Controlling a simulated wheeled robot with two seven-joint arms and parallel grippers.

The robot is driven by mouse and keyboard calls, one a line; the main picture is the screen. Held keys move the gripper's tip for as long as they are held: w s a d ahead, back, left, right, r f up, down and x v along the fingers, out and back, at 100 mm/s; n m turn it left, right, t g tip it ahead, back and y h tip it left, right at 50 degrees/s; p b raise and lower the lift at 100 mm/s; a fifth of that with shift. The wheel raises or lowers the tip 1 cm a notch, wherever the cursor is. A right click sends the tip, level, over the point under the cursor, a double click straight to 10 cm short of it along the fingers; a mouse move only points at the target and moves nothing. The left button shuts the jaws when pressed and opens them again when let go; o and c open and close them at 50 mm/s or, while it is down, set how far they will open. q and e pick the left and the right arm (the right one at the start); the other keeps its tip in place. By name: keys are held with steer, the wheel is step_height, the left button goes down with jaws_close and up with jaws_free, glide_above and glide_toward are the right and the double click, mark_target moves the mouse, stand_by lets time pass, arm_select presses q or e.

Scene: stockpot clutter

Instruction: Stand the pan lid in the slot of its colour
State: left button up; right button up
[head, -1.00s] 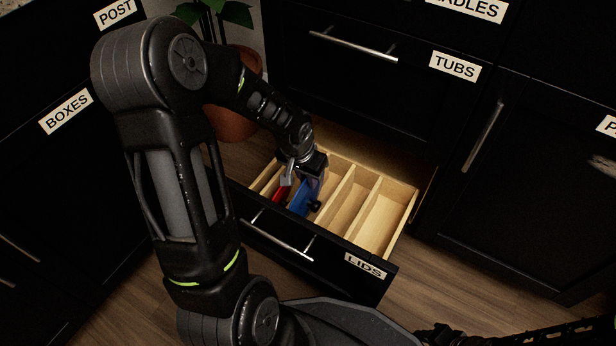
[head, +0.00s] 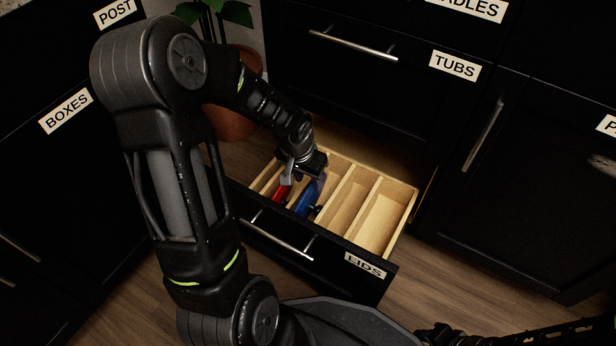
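The pan lid (head: 304,203) looks blue and stands on edge, low in a narrow slot of the open drawer. A small dark part, perhaps its knob, shows by its lower right side. My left gripper (head: 305,180) reaches down into the drawer just above and around the lid's top. The gripper's wrist hides much of this area, and I cannot tell whether its fingers grip the lid. A red thing (head: 281,193) shows in the slot to the left. A dark part of my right arm (head: 445,334) shows at the bottom right edge, too dark to read its fingers.
The open drawer, labelled LIDS (head: 365,266), has pale wooden dividers (head: 366,200). Its right-hand slots are empty. A potted plant (head: 232,120) stands behind my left arm. Dark cupboards, including the TUBS drawer (head: 455,66), surround it. The floor at right front is clear.

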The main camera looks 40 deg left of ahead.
arm_select(q)
steer(key=p+v, duration=0.4)
steer(key=v, duration=0.3)
steer(key=shift+r, duration=0.35)
stand_by(0.7)
